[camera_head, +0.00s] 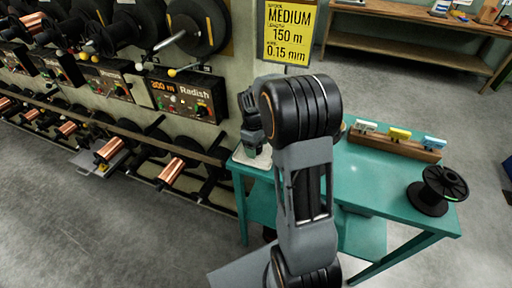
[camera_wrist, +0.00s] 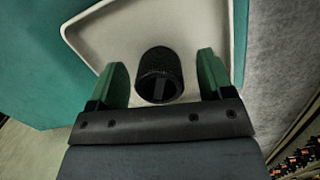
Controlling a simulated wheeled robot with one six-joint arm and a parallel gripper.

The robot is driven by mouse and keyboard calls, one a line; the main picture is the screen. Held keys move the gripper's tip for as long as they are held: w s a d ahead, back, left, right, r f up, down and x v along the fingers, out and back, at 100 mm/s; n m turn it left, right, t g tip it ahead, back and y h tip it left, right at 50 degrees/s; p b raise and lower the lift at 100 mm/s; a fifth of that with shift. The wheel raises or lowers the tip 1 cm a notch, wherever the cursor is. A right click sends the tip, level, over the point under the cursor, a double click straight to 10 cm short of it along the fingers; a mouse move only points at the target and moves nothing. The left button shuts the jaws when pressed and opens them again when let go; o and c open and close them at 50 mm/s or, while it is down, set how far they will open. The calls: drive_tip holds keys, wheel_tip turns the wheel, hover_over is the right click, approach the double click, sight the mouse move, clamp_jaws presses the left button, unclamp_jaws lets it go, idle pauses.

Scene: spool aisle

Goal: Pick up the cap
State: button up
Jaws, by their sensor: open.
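The cap (camera_wrist: 160,65) is a black, knurled round piece in the wrist view. It lies in a pale tray (camera_wrist: 88,42) with a raised rim. My gripper (camera_wrist: 160,77) is open, with one green finger on each side of the cap. Gaps show between the cap and both fingers, so neither appears to touch it. In the head view my arm hides the cap, and only a pale corner of the tray (camera_head: 250,160) shows at the table's left end, below my wrist.
The teal table (camera_head: 385,188) carries a wooden block with several coloured clips (camera_head: 395,144) and a black spool (camera_head: 436,190) at its right. A spool rack with control boxes (camera_head: 185,93) stands close on the left. A yellow sign (camera_head: 289,33) stands behind my arm. Grey floor is open beyond.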

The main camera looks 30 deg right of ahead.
drive_tip(key=c, duration=1.1)
drive_tip(key=shift+r, duration=0.1)
